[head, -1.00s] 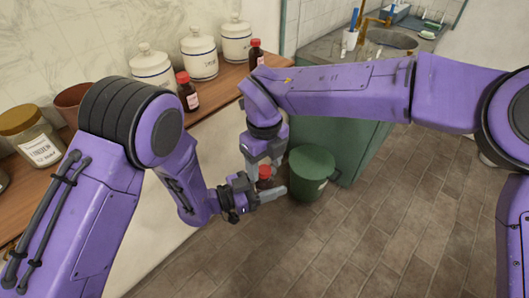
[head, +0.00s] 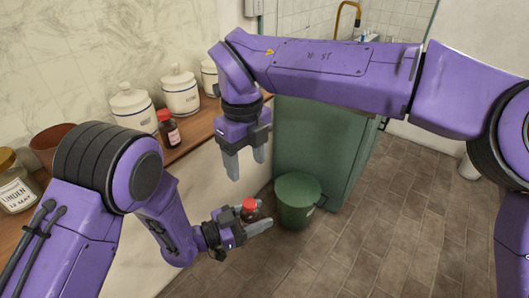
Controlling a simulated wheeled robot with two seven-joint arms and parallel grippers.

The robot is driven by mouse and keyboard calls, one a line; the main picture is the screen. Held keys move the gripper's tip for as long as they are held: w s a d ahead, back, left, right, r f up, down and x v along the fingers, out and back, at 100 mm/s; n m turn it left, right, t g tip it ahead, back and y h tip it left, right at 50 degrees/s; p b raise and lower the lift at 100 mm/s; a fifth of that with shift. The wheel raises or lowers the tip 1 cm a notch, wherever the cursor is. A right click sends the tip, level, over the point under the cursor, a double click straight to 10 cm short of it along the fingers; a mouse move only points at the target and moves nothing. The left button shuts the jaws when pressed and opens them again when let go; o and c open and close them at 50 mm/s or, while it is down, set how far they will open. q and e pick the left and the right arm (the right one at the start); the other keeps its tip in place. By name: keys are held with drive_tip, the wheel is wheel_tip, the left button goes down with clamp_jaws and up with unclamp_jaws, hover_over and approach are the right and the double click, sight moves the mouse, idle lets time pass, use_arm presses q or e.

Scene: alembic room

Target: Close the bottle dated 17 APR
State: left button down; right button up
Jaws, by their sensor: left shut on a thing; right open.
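My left gripper (head: 258,226) is shut on a small dark bottle (head: 252,215), held out above the floor. A red cap (head: 249,204) sits at the top of this bottle; how tightly it is seated I cannot tell. The bottle's label and date are hidden. My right gripper (head: 246,172) is open and empty, pointing down above the held bottle, its fingertips apart from the cap. Another brown bottle (head: 170,134) with a red cap and a pale label stands on the wooden shelf; its date is too small to read.
White lidded jars (head: 132,107) stand along the wooden shelf (head: 197,130), with a glass jar labelled LINDEN (head: 15,190) and a brown pot (head: 50,146) at left. A green bin (head: 298,204) stands on the floor by the green cabinet (head: 318,150).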

idle(0.3)
use_arm(q)
drive_tip(key=shift+s, duration=0.1)
drive_tip(key=shift+w, duration=0.2)
use_arm(e)
drive_tip(key=d+f+n+t+h, duration=0.3)
drive_tip(key=d+f+n+h, duration=0.15)
drive_tip(key=d+f, duration=0.95)
drive_tip(key=d+f+n+t+h, duration=0.2)
drive_tip(key=d+f+n+h, duration=0.25)
drive_tip(key=d+f, duration=1)
use_arm(q)
drive_tip(key=shift+s, duration=0.1)
use_arm(e)
drive_tip(key=s+d+f+n+y, duration=0.1)
drive_tip(key=s+f+n+y, duration=0.1)
drive_tip(key=s+f, duration=0.3)
drive_tip(key=s+d+f+n+g+y, duration=0.1)
drive_tip(key=s+f+n, duration=0.3)
drive_tip(key=s, duration=0.8)
drive_tip(key=s+d+f+n+y, duration=0.2)
drive_tip(key=s+f+n, duration=0.3)
drive_tip(key=s, duration=0.3)
drive_tip(key=shift+s+d+f+g+y, duration=0.3)
drive_tip(key=shift+d+g, duration=0.1)
drive_tip(key=shift+d, duration=0.3)
